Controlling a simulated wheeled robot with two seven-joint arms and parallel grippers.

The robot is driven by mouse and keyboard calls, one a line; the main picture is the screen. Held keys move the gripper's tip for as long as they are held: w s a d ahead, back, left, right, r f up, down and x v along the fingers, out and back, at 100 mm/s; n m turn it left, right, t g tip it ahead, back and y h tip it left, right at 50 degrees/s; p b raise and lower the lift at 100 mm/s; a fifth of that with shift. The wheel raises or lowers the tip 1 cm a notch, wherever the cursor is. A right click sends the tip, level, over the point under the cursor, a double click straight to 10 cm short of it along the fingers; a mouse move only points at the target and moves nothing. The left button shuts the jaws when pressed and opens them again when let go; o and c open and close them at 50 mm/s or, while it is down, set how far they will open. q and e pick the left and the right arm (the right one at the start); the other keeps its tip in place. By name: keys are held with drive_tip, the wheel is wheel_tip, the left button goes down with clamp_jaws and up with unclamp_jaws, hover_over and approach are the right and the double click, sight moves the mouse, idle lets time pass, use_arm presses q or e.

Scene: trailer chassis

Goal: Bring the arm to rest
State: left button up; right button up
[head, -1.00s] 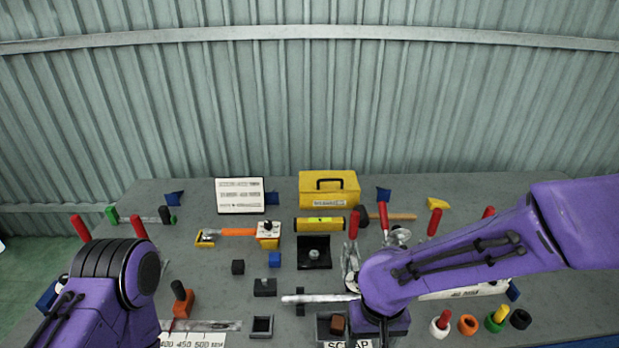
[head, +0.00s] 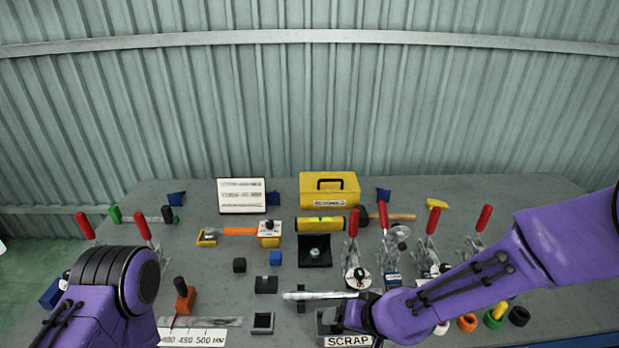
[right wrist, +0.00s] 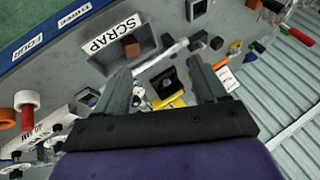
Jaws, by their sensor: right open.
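My right arm (head: 440,300) reaches in from the right, low over the front of the bench. Its gripper (right wrist: 163,72) is open in the right wrist view, with its two fingers apart and nothing seen held between them. In the head view the fingers are mostly hidden behind the wrist, near the SCRAP tray (head: 348,341). A silvery bar (head: 312,295) lies just left of the wrist; in the right wrist view it passes beyond the fingertips, and I cannot tell whether they touch. My left arm (head: 110,290) is folded at the lower left; its gripper is out of view.
Red-handled toggle clamps (head: 432,220) stand behind the right arm. Colored rings (head: 467,322) lie at the front right. A yellow toolbox (head: 330,190), a yellow level (head: 320,225) and an orange-handled tool (head: 240,232) are at the back. A brown block (right wrist: 131,47) lies in the SCRAP tray.

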drive_tip(key=s+d+f+m+t+h+b, duration=0.1)
drive_tip(key=s+d+f+m+h+b, duration=0.15)
drive_tip(key=d+f, duration=0.5)
drive_tip(key=s+d+f+m+t+h+b, duration=0.1)
drive_tip(key=d+f+m+h+b, duration=0.3)
drive_tip(key=f, duration=0.7)
drive_tip(key=s+d+f+g+b, duration=0.2)
drive_tip(key=s+d+f, duration=0.3)
drive_tip(key=s+f, duration=0.2)
drive_tip(key=s+d+f+n+g+h+b, duration=0.1)
drive_tip(key=s+d+f, duration=0.5)
drive_tip(key=s, duration=0.6)
drive_tip(key=shift+f+g+b, duration=0.5)
drive_tip(key=shift+f+b, duration=0.35)
drive_tip(key=shift+f, duration=0.05)
